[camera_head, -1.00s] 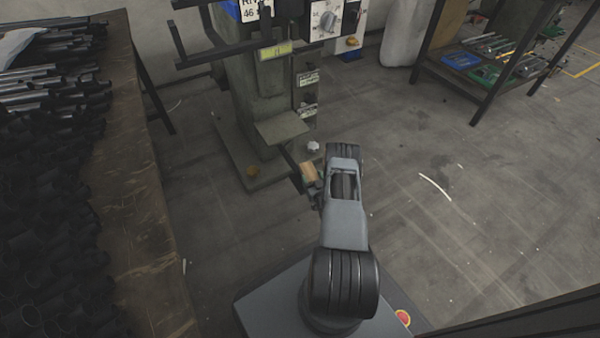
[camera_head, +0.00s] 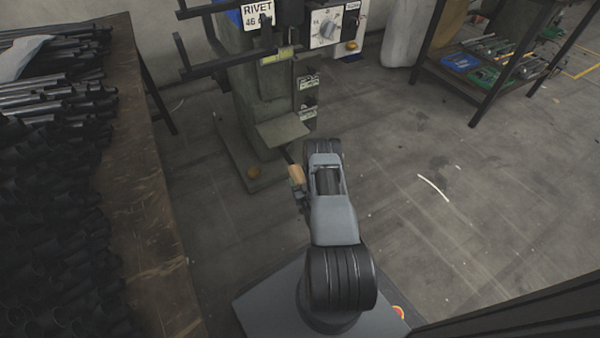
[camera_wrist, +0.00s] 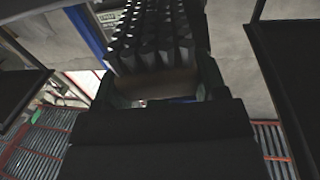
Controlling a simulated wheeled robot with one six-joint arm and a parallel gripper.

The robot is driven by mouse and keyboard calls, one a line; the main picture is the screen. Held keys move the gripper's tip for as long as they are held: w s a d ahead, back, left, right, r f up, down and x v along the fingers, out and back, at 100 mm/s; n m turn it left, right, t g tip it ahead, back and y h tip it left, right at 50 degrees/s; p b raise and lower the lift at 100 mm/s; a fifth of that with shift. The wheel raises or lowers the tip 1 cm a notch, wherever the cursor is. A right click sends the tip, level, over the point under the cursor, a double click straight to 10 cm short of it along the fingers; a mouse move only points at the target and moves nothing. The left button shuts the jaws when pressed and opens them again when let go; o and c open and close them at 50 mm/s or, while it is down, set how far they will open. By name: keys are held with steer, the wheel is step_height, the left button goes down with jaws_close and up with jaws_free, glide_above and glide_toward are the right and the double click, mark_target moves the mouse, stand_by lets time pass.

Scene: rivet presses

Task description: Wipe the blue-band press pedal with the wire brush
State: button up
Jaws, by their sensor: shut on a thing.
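The press (camera_head: 268,85) with a blue patch near its top and a "RIVET 46" sign stands ahead of me. A flat grey-green plate (camera_head: 283,130), which looks like its pedal, sticks out low at the front. My gripper (camera_head: 301,192) is shut on the wire brush, whose wooden part (camera_head: 297,175) shows just below the plate in the head view. The dark brush end reaches up towards the plate's front edge; I cannot tell whether it touches. In the wrist view, the brush's dark bristle tufts (camera_wrist: 150,38) show beyond my gripper (camera_wrist: 158,98).
A workbench (camera_head: 150,210) piled with dark tubes stands at left. A dark-framed shelf (camera_head: 480,85) with blue and green trays stands at upper right. Dark bars (camera_head: 225,55) jut from the press.

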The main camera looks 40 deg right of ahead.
steer(key=shift+r+p, duration=1.8)
steer(key=shift+r, duration=0.8)
steer(key=shift+w+a, duration=0.1)
